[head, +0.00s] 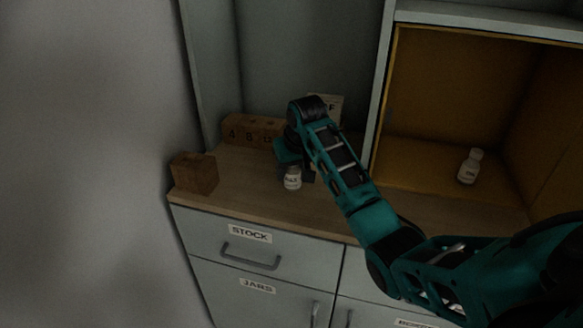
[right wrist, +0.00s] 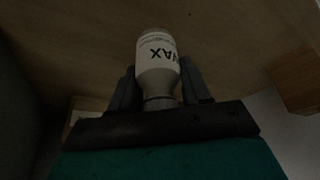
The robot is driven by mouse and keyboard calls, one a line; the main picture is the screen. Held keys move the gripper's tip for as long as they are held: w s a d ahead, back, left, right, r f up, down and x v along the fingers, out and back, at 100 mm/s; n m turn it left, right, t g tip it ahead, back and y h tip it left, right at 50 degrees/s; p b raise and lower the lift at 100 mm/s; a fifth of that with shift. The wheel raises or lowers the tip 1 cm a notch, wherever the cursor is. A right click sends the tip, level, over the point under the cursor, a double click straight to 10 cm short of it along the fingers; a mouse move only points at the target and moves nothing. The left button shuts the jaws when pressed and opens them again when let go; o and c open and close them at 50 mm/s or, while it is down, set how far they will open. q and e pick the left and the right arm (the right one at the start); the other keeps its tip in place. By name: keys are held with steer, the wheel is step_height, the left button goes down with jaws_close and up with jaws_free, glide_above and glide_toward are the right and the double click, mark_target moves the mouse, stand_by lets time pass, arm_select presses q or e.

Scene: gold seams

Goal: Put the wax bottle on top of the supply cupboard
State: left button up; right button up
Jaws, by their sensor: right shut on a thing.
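The wax bottle (head: 292,180) is small and white with a dark label, near the front of the wooden top (head: 238,187) of a grey drawer unit. In the right wrist view the bottle (right wrist: 158,52) shows the letters WAX. My right gripper (head: 297,171) is shut on the bottle's narrow neck; its two dark fingers (right wrist: 160,85) sit on either side. I cannot tell whether the bottle touches the wood. No label in view names the supply cupboard. My left gripper is not in view.
A brown wooden block (head: 194,173) stands left of the bottle. Numbered wooden blocks (head: 250,131) and a white card (head: 333,106) are behind. An open yellow-lined compartment (head: 425,120) at the right holds another white bottle (head: 470,166). Drawers below read STOCK (head: 250,234) and JARS (head: 258,286).

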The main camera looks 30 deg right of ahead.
steer(key=o, duration=1.1)
steer(key=shift+s+r, duration=0.1)
steer(key=shift+r, duration=0.4)
steer(key=v, duration=1.1)
steer(key=shift+r, duration=0.15)
steer(key=shift+a, duration=0.1)
steer(key=shift+s, duration=0.1)
